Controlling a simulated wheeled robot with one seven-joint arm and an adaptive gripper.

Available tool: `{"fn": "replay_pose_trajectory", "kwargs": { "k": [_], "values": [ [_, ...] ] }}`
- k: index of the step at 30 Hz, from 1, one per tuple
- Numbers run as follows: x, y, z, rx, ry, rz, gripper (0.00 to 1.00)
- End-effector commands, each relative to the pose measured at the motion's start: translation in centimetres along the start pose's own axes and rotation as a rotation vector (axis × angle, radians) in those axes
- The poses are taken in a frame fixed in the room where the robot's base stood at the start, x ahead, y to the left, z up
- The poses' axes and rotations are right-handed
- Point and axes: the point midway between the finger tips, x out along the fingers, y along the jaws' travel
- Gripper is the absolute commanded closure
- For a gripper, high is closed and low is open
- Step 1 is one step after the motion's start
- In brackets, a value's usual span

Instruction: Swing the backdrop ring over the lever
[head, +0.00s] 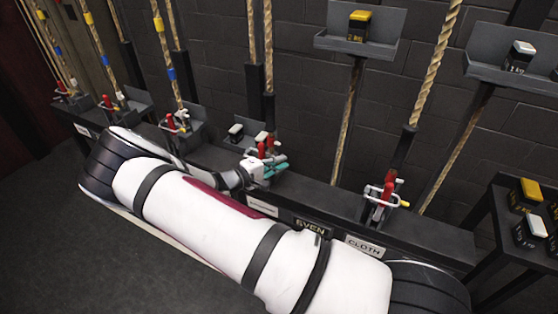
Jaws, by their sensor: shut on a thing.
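My gripper (268,168), with teal fingers, is at a rope lock on the rail, left of the lock above the CLOTH label. A red lever (262,148) stands upright right behind the fingers. The gripper is shut at the lock, where the backdrop ring appears to be. The ring itself is mostly hidden by the fingers, so I cannot tell whether it is around the lever or beside it. A white label (262,207) below this lock is too small to read.
The CLOTH lock (381,199) with its red lever stands to the right. Several similar locks are to the left. Ropes rise behind the rail (425,238). More boxes stand at right.

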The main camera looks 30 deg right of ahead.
Motion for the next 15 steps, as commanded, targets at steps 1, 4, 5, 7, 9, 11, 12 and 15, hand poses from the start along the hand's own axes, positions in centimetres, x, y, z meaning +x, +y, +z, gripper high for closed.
{"fn": "replay_pose_trajectory", "kwargs": {
  "k": [1, 4, 5, 7, 9, 11, 12, 15],
  "values": [
    [0.01, -0.14, -0.02, 0.002, 0.002, -0.003, 1.00],
    [0.01, -0.19, -0.04, 0.003, 0.002, -0.004, 1.00],
    [0.01, -0.20, -0.04, 0.003, 0.002, -0.005, 1.00],
    [0.01, -0.22, -0.05, 0.003, 0.002, -0.005, 1.00],
    [0.01, -0.24, -0.05, 0.002, 0.002, -0.005, 1.00],
    [0.01, -0.25, -0.05, 0.002, 0.002, -0.006, 0.89],
    [0.01, -0.26, -0.05, 0.002, 0.003, -0.006, 0.80],
    [0.02, -0.23, -0.04, 0.002, 0.002, -0.005, 0.69]
  ]
}}
